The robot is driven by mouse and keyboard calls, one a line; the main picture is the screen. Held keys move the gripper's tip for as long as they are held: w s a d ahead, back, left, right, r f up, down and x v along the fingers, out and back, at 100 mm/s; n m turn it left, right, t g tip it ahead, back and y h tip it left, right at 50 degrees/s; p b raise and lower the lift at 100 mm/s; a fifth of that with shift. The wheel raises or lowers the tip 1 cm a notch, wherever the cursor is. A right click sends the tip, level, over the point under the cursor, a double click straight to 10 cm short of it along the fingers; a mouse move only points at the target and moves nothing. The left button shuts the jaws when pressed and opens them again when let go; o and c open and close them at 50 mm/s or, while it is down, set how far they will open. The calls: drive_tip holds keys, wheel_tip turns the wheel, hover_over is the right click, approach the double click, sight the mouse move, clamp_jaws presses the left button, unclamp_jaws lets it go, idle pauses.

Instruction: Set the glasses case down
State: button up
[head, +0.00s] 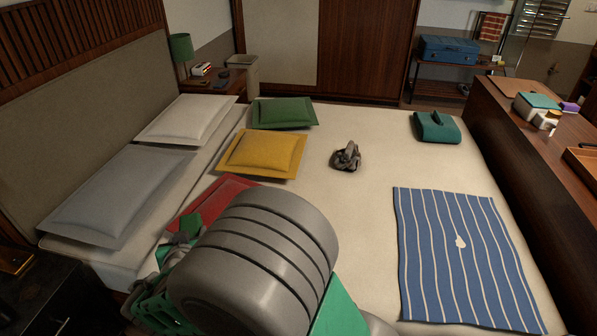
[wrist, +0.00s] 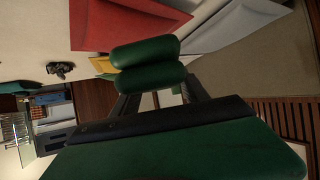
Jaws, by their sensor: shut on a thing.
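The glasses case (wrist: 147,62) is dark green, with two rounded halves and a seam between them. In the wrist view it sits between the dark fingers of my gripper (wrist: 156,82), which is shut on it. The case is held out in front of the red cushion (wrist: 125,22); whether it touches anything is not clear. In the head view my large grey arm covers the lower left, with green parts of it beside the red cushion (head: 212,200). The case cannot be told apart there.
A bed (head: 350,205) holds grey, white, yellow (head: 262,153) and green (head: 284,113) cushions, a dark object (head: 346,157), a teal bundle (head: 436,127) and a blue striped cloth (head: 460,255). The bed's middle has bare room. A bedside table (head: 215,82) and wooden counter (head: 535,140) flank it.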

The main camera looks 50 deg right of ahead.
drive_tip(key=s+d+f+m+g+h+b, duration=0.2)
drive_tip(key=s+d+f+m+g+b, duration=0.4)
drive_tip(key=s+d, duration=0.45)
drive_tip(key=s+d+f+m+g+h+b, duration=0.35)
drive_tip(key=s+d+f+b, duration=0.35)
drive_tip(key=d, duration=0.6)
drive_tip(key=shift+m+t+y, duration=0.25)
drive_tip(key=shift+y, duration=0.1)
drive_tip(key=s+d+f+b, duration=0.1)
drive_tip(key=d+f, duration=0.1)
drive_tip(key=d, duration=0.2)
drive_tip(key=s+d+f+b, duration=0.1)
drive_tip(key=d+f, duration=0.2)
drive_tip(key=d, duration=0.1)
drive_tip(key=s+d+f+b, duration=0.1)
drive_tip(key=s+d+f, duration=0.1)
drive_tip(key=d+f, duration=0.1)
drive_tip(key=shift+d+f+b, duration=0.15)
drive_tip(key=shift+d+b, duration=0.25)
drive_tip(key=shift+d, duration=0.05)
wheel_tip(320, 180, down, 3)
drive_tip(key=shift+w+d+f+b, duration=0.1)
drive_tip(key=shift+d+f+b, duration=0.05)
drive_tip(key=shift+b, duration=0.5)
